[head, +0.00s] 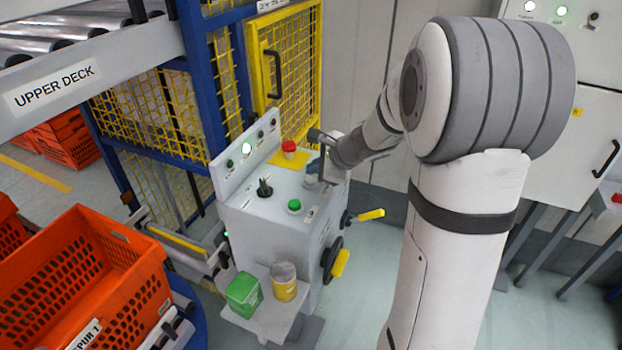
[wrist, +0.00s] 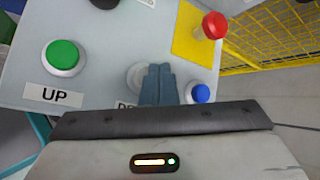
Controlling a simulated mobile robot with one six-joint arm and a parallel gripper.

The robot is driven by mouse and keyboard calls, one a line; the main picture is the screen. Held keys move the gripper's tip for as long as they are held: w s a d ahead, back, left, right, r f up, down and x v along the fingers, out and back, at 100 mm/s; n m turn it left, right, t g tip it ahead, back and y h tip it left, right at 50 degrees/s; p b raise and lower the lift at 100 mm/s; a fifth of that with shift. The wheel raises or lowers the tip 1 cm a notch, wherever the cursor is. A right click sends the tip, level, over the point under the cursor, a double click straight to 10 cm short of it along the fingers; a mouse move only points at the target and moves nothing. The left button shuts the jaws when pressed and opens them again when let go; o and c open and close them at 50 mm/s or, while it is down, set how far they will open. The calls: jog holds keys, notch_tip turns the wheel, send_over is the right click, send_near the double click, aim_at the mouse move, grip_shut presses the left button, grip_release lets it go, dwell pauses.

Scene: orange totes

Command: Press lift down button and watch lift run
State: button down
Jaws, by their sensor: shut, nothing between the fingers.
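The control box (head: 262,222) stands in the middle of the head view, with buttons on its sloped top. A pale round button (wrist: 133,76) sits behind a label of which only the first letters, starting with "D", show in the wrist view. My gripper (wrist: 158,70) is shut and empty, its bluish fingertips overlapping the right side of that button. In the head view my gripper (head: 321,172) is over the box's right edge. I cannot tell whether the tips touch the button. The green button (wrist: 62,55) is labelled UP, and also shows in the head view (head: 294,206).
A red mushroom button (wrist: 214,25) on a yellow plate and a blue button (wrist: 201,94) are close to my fingers. A black selector (head: 264,187) stands on the box. A yellow mesh cage (head: 290,65) is behind; an orange tote (head: 85,285) is left.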

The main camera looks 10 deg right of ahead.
jog(key=shift+f, duration=0.1)
dwell(0.3)
jog(key=shift+f+b, duration=0.35)
jog(key=shift+b, duration=0.2)
